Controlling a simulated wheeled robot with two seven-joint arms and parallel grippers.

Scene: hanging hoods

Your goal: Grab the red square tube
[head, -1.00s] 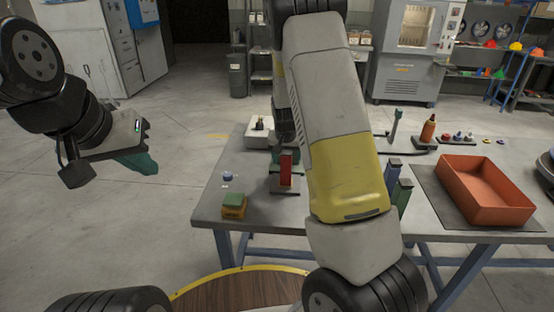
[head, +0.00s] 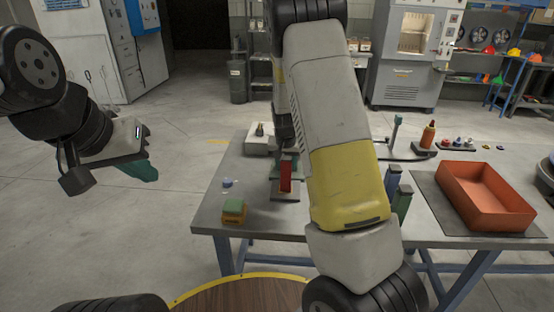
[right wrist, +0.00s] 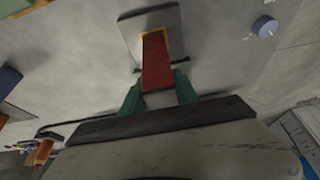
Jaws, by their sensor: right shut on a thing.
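The red square tube (head: 286,177) is upright at a grey plate on the table, left of my right forearm. In the right wrist view the red tube (right wrist: 157,62) is between the green fingers of my right gripper (right wrist: 157,88), which is shut on it. Its far end meets a yellow-edged spot on the grey plate (right wrist: 130,30). In the head view my right arm hides most of the right gripper. My left gripper (head: 140,170), with green fingers, hangs in the air left of the table, away from the tube; its finger gap is not clear.
On the table (head: 240,190), a green-and-yellow block (head: 233,211) and a small blue knob (head: 227,183) stand to the left. Blue and green tubes (head: 397,190) stand right of my forearm. An orange tray (head: 485,195) lies further right. A white device (head: 258,140) is behind.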

